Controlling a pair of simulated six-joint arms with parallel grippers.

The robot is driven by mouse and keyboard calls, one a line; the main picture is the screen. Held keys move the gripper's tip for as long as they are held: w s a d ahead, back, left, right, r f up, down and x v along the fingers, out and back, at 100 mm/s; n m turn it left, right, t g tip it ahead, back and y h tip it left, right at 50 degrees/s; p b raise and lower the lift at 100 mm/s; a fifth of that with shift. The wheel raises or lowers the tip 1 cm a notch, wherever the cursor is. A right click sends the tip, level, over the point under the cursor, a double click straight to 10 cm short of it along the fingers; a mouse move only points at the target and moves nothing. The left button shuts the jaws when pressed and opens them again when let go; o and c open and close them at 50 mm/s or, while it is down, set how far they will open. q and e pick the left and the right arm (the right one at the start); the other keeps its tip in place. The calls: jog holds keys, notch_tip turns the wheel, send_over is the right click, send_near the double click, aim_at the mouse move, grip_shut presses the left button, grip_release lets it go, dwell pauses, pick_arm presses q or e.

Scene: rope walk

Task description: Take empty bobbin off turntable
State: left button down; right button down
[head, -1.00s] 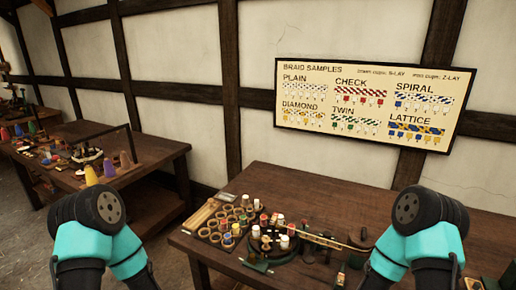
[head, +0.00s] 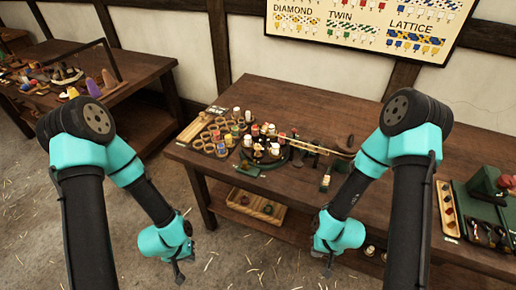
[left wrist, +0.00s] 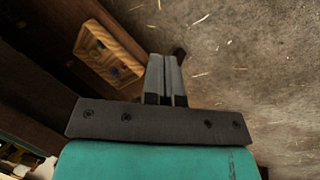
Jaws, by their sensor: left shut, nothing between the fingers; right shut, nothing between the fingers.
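The turntable (head: 258,154) is a dark round stand on the wooden table in the head view, with several bobbins (head: 271,129) in white, red and other colours standing on it. I cannot tell which bobbin is empty at this size. My left gripper (head: 181,281) hangs low in front of the table, below its top and well away from the turntable. It is shut and empty, and its closed fingers also show in the left wrist view (left wrist: 165,78). My right gripper (head: 327,270) also hangs low before the table, shut and empty.
A rack of round cups (head: 213,135) stands left of the turntable. A wooden tray (head: 256,205) lies on the shelf under the table (head: 315,105). A green stand with tools (head: 485,215) is at the right. The tabletop behind the turntable is clear.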

dwell(0.4)
pick_arm(q)
jog(key=c, duration=1.1)
grip_release()
